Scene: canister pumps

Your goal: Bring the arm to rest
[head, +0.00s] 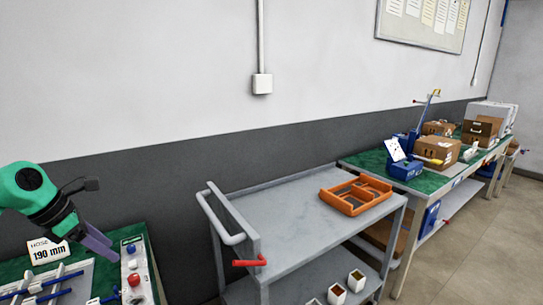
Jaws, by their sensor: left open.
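My left arm (38,195), green and black, comes in from the left edge of the head view. Its gripper (99,243) has purple-grey fingers that point down and to the right. The gripper is open, and I see nothing between its fingers. It is in front of a green-topped bench with a white control box (138,272), close to the box's left side in the picture. I cannot tell the height of the fingers above the bench. My right gripper is not in view.
A sign reading "HOSE 190 mm" (47,251) and a rack with blue bars (45,285) are near my left arm. A grey cart (290,212) carries an orange tray (355,195). A green-topped table (372,160) with boxes stands right. Floor is free at lower right.

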